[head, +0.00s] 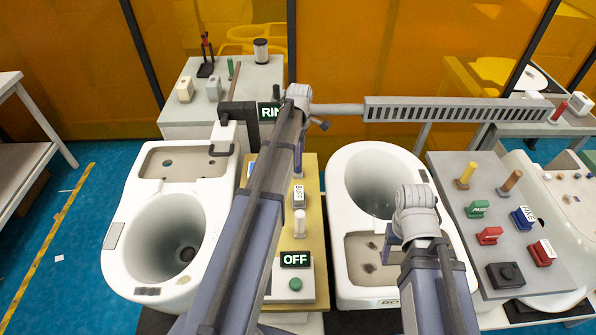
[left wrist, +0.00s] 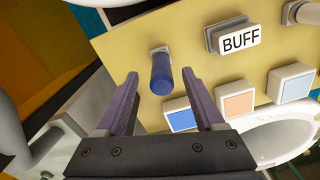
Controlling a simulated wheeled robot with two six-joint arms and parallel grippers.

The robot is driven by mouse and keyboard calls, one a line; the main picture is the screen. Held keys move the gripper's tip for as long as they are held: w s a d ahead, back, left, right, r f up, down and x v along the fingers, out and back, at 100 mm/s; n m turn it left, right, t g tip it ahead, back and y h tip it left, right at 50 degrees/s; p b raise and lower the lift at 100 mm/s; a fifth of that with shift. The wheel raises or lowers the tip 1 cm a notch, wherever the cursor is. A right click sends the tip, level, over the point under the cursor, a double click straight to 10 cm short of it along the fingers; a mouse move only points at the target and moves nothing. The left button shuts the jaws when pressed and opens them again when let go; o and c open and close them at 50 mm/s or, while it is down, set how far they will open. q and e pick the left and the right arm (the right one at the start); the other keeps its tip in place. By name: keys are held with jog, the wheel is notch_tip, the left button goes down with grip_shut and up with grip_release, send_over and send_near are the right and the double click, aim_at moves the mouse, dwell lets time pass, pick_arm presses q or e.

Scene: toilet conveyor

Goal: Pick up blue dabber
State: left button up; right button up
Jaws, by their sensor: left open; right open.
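The blue dabber (left wrist: 161,78) is a short blue cylinder on a grey peg, standing on the yellow board (left wrist: 125,47) in the left wrist view. My left gripper (left wrist: 160,74) is open, with one purple finger on each side of the dabber in the picture. Clear gaps show on both sides, and I cannot tell how deep the fingers reach.
A BUFF block (left wrist: 240,37) and blue, orange and blue-topped blocks stand near the dabber. The yellow board (head: 317,250) lies between the left toilet (head: 128,225) and the right one. An OFF sign (head: 296,259) is at its front. A grey panel (head: 500,235) holds coloured blocks.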

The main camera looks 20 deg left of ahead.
pick_arm(q)
notch_tip(320, 180, down, 4)
jog(key=b, duration=0.3)
jog(key=shift+s+a+f, duration=0.1)
jog(key=shift+s+f, duration=0.05)
pick_arm(e)
notch_tip(320, 180, down, 4)
jog(key=shift+f, duration=0.1)
pick_arm(q)
grip_shut()
